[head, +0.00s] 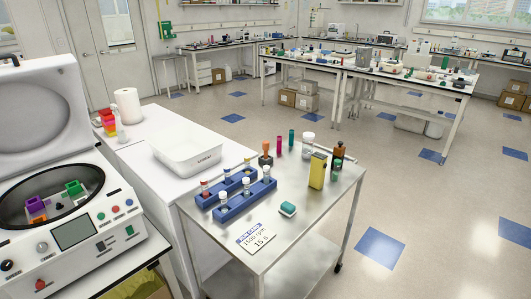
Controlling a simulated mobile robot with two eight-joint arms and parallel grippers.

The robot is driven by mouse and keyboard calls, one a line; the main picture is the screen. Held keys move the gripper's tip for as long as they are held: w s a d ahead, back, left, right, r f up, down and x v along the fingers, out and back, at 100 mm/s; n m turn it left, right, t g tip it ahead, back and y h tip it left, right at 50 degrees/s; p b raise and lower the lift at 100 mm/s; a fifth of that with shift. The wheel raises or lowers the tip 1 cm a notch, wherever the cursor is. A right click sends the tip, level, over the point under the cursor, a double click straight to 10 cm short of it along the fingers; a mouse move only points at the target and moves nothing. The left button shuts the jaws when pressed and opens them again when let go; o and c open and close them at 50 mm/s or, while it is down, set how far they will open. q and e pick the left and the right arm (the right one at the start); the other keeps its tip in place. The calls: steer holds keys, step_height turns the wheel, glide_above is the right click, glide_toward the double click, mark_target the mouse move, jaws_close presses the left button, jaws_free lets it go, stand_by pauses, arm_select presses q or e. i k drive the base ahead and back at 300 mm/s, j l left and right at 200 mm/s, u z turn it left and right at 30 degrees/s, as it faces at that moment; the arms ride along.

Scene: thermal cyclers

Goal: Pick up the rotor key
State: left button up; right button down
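No object in the head view can be named as the rotor key for certain. A small orange-topped piece with a dark lower part (265,152) stands upright near the back of the metal cart, behind the blue tube racks; it may be the key, but it is too small to tell. An open centrifuge (75,235) stands at the left with its lid (40,110) raised. Its bowl holds purple (36,205) and green (74,189) pieces. Neither of my grippers is in view.
The metal cart (300,235) carries two blue racks (245,203) with capped tubes, a printed card (260,238), a teal block (288,208), a yellow box (318,170) and a brown bottle (338,155). A white basin (187,152) sits left of it. Floor at right is clear.

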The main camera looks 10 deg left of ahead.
mark_target(266, 144)
steer(key=i+l+u, duration=0.2)
steer(key=l, duration=0.3)
steer(key=l+u, duration=0.15)
steer(key=l, duration=0.4)
steer(key=i+l+u, duration=0.25)
steer(key=i+l, duration=0.15)
steer(key=l, duration=0.25)
steer(key=i+l+u, duration=0.1)
steer(key=l, duration=0.25)
steer(key=i+l, duration=0.3)
steer(key=i, duration=0.25)
steer(key=i+l, duration=0.35)
steer(key=i, duration=0.15)
steer(key=i+l+u, duration=0.1)
steer(key=i+l, duration=0.2)
steer(key=i, duration=0.25)
